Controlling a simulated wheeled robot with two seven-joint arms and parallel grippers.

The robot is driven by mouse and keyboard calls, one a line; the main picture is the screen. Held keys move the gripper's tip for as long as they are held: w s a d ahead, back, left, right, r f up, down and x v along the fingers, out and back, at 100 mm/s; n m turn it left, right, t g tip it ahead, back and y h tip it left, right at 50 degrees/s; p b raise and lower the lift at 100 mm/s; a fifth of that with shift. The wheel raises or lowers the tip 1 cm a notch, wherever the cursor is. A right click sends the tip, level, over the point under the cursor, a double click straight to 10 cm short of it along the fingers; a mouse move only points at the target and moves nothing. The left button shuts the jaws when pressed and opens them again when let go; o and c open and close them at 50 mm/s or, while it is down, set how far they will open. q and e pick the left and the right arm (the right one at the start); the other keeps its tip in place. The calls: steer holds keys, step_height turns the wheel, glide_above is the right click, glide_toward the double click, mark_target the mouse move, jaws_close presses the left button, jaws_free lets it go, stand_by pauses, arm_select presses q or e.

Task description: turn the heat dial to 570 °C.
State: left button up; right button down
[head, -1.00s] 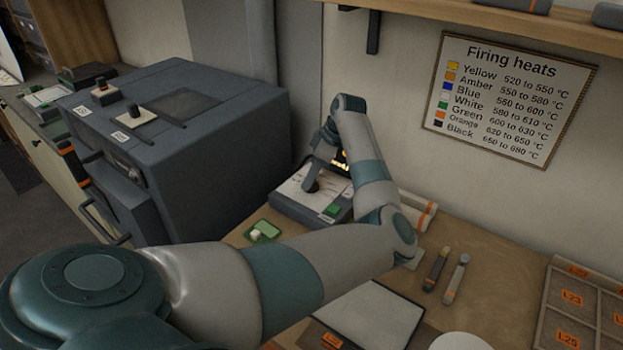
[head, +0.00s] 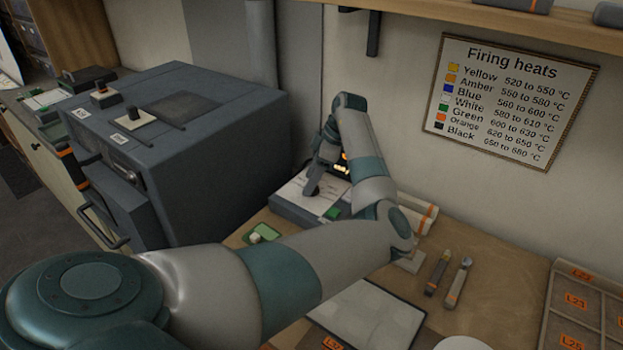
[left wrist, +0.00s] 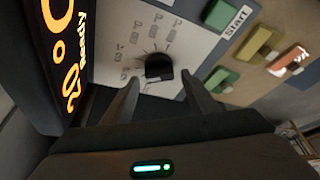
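The heat dial is a small black knob (left wrist: 158,67) on a white panel with printed marks around it, in the left wrist view. The panel belongs to a grey control box (head: 287,209) beside the kiln. My left gripper (left wrist: 161,80) is open. Its two fingers point at the dial, one on each side of it; whether they touch it I cannot tell. In the head view my left gripper (head: 312,188) is over the box and hides the dial. A dark display (left wrist: 70,60) shows orange figures and "Ready", with the full number cut off. My right gripper is out of view.
A green Start button (left wrist: 221,15) sits on the panel near the dial. The grey kiln (head: 190,150) stands left of the box. A firing heats chart (head: 512,100) hangs on the wall. Tools (head: 448,275) and a divided tray (head: 550,300) lie to the right.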

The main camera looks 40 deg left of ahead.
arm_select(q)
steer(key=shift+r, duration=0.1)
steer(key=shift+w+d+r+b, duration=0.2)
steer(key=shift+d+r+b, duration=0.1)
steer(key=shift+r, duration=0.2)
steer(key=b+v, duration=0.4)
steer(key=v, duration=1.2)
steer(key=shift+a, duration=0.2)
steer(key=shift+s, duration=0.1)
